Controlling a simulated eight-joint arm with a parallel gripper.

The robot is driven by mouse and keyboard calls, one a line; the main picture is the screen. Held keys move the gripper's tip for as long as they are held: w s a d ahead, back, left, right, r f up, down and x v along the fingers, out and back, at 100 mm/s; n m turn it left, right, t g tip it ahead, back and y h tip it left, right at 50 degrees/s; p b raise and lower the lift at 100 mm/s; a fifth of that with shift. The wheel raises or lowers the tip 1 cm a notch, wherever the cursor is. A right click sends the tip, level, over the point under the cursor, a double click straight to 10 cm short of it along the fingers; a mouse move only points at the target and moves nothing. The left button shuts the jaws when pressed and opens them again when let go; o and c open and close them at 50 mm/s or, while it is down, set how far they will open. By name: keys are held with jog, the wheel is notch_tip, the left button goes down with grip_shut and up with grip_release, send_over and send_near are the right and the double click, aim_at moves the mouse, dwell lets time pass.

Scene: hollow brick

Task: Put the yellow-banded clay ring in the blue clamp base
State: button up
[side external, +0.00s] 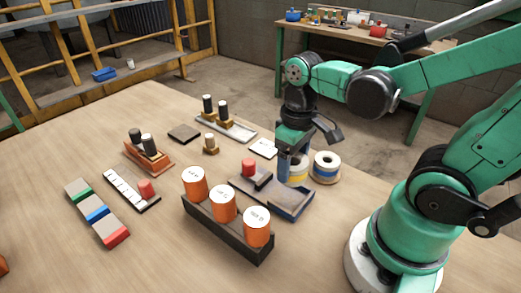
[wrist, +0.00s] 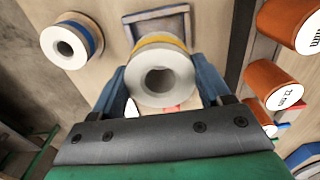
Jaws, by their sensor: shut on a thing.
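The yellow-banded clay ring (side external: 298,171) is pale with a round hole. My gripper (side external: 287,168) is shut on it, its blue fingers on either side. In the wrist view the ring (wrist: 161,72) sits between the fingertips of my gripper (wrist: 160,86), with its hole facing the camera. The blue clamp base (side external: 286,205) lies low on the table at and below the ring. Its far part is partly hidden by the gripper and ring. A square blue-grey frame (wrist: 187,22), apparently part of the base, shows beyond the ring. I cannot tell whether they touch.
A dark rack (side external: 224,228) with orange cylinders stands in front. A red-topped piece (side external: 249,168) is by the base's left side.

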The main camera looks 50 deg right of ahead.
aim_at(289, 199)
jog(key=shift+f, duration=3)
jog(key=shift+f, duration=0.1)
jog(key=o, duration=1.3)
jog(key=shift+o, duration=0.2)
notch_tip(289, 199, up, 12)
jog(key=w+t, duration=0.1)
jog(key=t, duration=0.1)
jog(key=w+a+t, duration=0.1)
jog(key=w+t, duration=0.1)
jog(key=w+a+t, duration=0.1)
jog(key=w+t, duration=0.1)
jog(key=t, duration=0.1)
jog(key=shift+f, duration=0.2)
